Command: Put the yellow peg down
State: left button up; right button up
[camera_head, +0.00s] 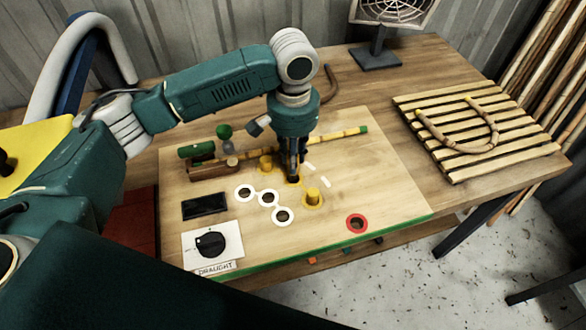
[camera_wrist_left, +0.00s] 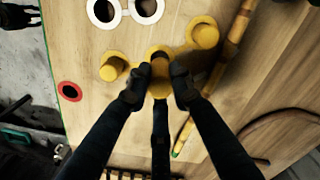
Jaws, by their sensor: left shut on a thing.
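My left gripper (camera_head: 293,177) points down at the board, shut on a yellow peg (camera_wrist_left: 160,86). In the head view the fingers mostly hide this peg. In the left wrist view, the gripper (camera_wrist_left: 160,75) has the peg between its fingertips, right by a yellow-ringed dark hole (camera_wrist_left: 160,56); I cannot tell whether its lower end is in the hole. A second yellow peg (camera_head: 313,196) stands upright in a yellow ring to the right. A third yellow peg (camera_head: 266,163) stands to the left, behind. My right gripper is not in view.
Three white-ringed holes (camera_head: 268,198) lie left of the gripper, and a red-ringed hole (camera_head: 357,223) lies front right. A rattan pole (camera_head: 335,136) lies behind the gripper. A black block (camera_head: 204,206) is at left. A slatted rack (camera_head: 475,135) holds a bent cane.

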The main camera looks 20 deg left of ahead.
pick_arm(q)
jog(key=shift+f, duration=0.7)
notch_tip(320, 180, down, 4)
jog(key=shift+r, duration=0.2)
jog(key=shift+f, duration=0.25)
jog(key=shift+f+p, duration=0.1)
jog(key=shift+p, duration=0.25)
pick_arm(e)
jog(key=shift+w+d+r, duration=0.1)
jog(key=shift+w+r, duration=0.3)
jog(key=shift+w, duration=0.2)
pick_arm(q)
jog(key=o, duration=0.9)
jog(key=shift+f, duration=0.1)
jog(key=shift+o, duration=0.2)
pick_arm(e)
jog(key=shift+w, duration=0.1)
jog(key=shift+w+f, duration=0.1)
